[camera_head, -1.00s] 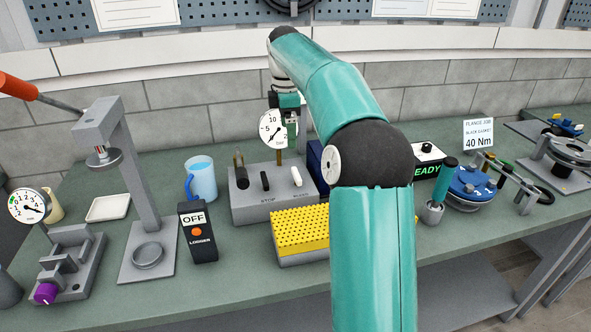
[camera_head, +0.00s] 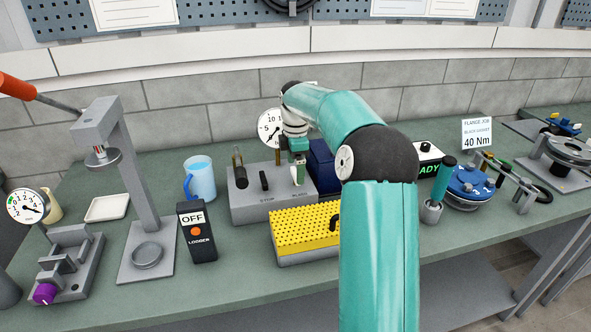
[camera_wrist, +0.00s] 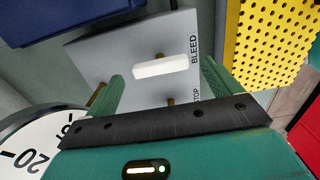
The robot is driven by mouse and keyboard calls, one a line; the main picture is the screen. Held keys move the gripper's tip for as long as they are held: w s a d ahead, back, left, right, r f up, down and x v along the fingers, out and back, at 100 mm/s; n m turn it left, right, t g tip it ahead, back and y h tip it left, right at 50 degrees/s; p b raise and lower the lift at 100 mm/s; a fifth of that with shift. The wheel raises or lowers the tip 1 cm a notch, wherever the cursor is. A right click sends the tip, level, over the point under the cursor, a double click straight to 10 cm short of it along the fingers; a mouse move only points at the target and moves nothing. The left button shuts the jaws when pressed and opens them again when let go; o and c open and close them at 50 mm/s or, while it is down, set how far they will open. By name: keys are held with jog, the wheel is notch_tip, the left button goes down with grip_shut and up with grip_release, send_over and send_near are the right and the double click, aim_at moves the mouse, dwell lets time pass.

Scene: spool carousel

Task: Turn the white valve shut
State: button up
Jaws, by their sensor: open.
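The white valve (camera_head: 299,178) is a small white lever on the right of a grey block (camera_head: 245,209). In the wrist view the white valve (camera_wrist: 160,68) sits beside the word BLEED, its bar lying crosswise between my fingers. My gripper (camera_head: 298,166) points down just over it. In the wrist view my gripper (camera_wrist: 163,80) is open, with one green finger on each side of the bar and a gap on both sides. I cannot tell how deep the fingertips reach.
A black lever (camera_head: 264,181) and a taller black handle (camera_head: 240,175) stand left on the same block. A pressure gauge (camera_head: 270,128) rises behind it. A dark blue box (camera_head: 322,165) is close on the right, and a yellow perforated block (camera_head: 300,228) is in front.

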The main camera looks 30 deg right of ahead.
jog(key=shift+f, duration=0.85)
jog(key=c, duration=1)
